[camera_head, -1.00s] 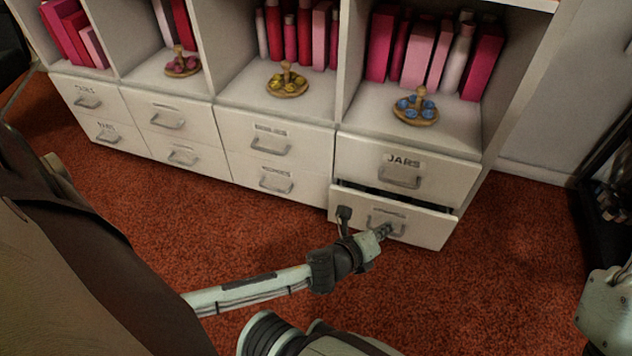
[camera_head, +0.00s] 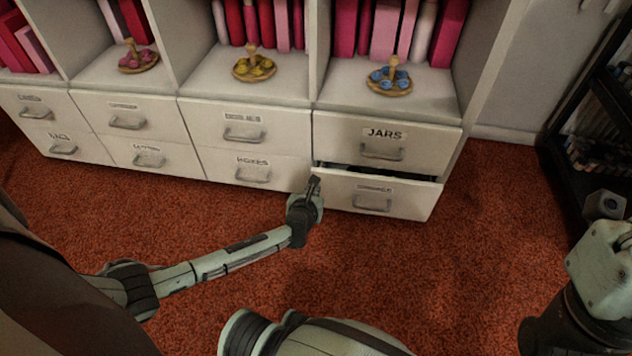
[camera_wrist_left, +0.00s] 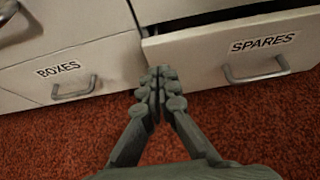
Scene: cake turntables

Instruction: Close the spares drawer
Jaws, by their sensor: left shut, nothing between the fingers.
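The spares drawer (camera_head: 408,200) is the lower drawer of the right-hand column, under the JARS drawer (camera_head: 425,136). It stands partly open, with a dark gap above its front. Its SPARES label and handle (camera_wrist_left: 256,70) show clearly in the left wrist view. My left gripper (camera_head: 314,184) is shut and empty at the left end of the drawer front; in the left wrist view its fingertips (camera_wrist_left: 161,80) are together just left of that front. I cannot tell whether they touch it. Part of my right arm shows at the right edge, but its fingers are not visible.
The BOXES drawer (camera_wrist_left: 110,70) left of the spares drawer is shut. Shelves above hold pink and red books and round wooden trays with blue (camera_head: 389,88) and yellow (camera_head: 254,68) items. A black rack (camera_head: 562,165) stands at the right. Red carpet (camera_head: 420,280) in front is clear.

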